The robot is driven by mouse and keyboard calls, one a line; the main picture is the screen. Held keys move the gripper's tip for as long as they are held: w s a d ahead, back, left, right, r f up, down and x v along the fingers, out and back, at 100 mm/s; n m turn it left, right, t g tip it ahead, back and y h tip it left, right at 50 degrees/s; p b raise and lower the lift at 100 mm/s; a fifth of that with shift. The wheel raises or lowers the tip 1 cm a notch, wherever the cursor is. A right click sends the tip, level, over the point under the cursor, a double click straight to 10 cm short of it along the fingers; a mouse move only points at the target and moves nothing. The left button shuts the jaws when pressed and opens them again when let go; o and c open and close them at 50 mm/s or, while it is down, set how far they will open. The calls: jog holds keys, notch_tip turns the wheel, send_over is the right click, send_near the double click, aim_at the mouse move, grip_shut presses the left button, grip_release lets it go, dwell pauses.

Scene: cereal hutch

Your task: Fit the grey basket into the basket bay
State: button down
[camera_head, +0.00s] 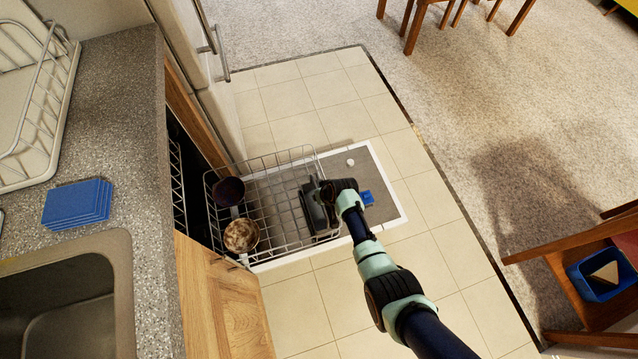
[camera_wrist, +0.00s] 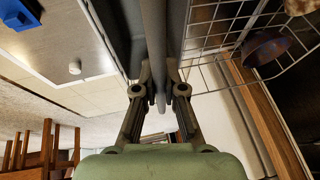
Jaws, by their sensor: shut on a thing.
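The grey basket (camera_head: 312,208) is at the outer right part of the pulled-out wire rack (camera_head: 283,166). My gripper (camera_head: 329,190) is shut on the basket's upper part. In the wrist view, my gripper's fingers (camera_wrist: 159,88) close on a grey upright piece of the basket (camera_wrist: 153,35), with the rack wires (camera_wrist: 215,28) beside it. The basket looks roughly upright. I cannot tell whether its base touches the rack floor, and no separate basket bay can be made out.
A dark purple bowl (camera_head: 229,190) and a brown-and-white bowl (camera_head: 241,235) sit in the rack's left part. The open door (camera_head: 386,200) carries a blue item (camera_head: 367,198) and a white puck (camera_head: 350,162). The counter (camera_head: 118,80) and wooden cabinet door (camera_head: 215,300) border the left.

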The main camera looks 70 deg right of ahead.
jog(key=shift+f, duration=0.35)
dwell(1.0)
jog(key=c, duration=1.2)
grip_release()
jog(key=v, duration=1.2)
